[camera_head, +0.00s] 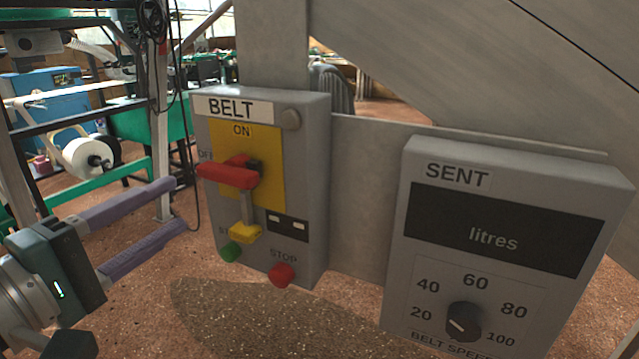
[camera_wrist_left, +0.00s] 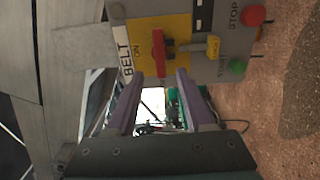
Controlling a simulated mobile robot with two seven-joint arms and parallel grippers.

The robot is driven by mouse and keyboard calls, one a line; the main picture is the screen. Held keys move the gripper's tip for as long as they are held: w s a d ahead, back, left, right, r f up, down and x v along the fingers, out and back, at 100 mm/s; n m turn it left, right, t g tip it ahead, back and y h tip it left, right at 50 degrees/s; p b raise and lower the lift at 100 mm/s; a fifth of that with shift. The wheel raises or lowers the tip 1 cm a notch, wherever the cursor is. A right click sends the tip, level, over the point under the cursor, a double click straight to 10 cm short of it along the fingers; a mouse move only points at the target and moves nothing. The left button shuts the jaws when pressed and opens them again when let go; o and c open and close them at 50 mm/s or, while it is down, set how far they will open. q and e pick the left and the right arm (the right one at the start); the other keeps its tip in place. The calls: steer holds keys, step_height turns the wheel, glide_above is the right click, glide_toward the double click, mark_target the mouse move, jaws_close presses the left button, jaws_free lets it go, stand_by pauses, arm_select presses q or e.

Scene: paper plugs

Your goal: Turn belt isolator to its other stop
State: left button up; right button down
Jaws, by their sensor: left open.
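The belt isolator is a red handle (camera_head: 228,172) on a yellow plate (camera_head: 268,180), on the grey box labelled BELT. The handle lies roughly level, its free end at the left by the partly hidden OFF mark; ON is above it. In the left wrist view the red handle (camera_wrist_left: 158,50) stands upright in the picture, just beyond the fingertips. My left gripper (camera_head: 181,207) is open and empty, left of the box, with purple fingers pointing towards it. It also shows in the left wrist view (camera_wrist_left: 160,74), the fingers apart and not touching the handle. My right gripper is not in view.
A yellow block (camera_head: 245,232) on a grey stem hangs below the handle. Under it are a green button (camera_head: 230,251) and a red STOP button (camera_head: 281,275). Right is a grey SENT box (camera_head: 590,200) with a black dial (camera_head: 463,321). A frame post stands behind at left.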

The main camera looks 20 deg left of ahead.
mark_target(220, 179)
arm_select(q)
steer(key=w, duration=0.8)
steer(key=shift+w+d, duration=0.2)
steer(key=shift+d, duration=0.2)
steer(key=shift+c, duration=0.2)
jaws_close()
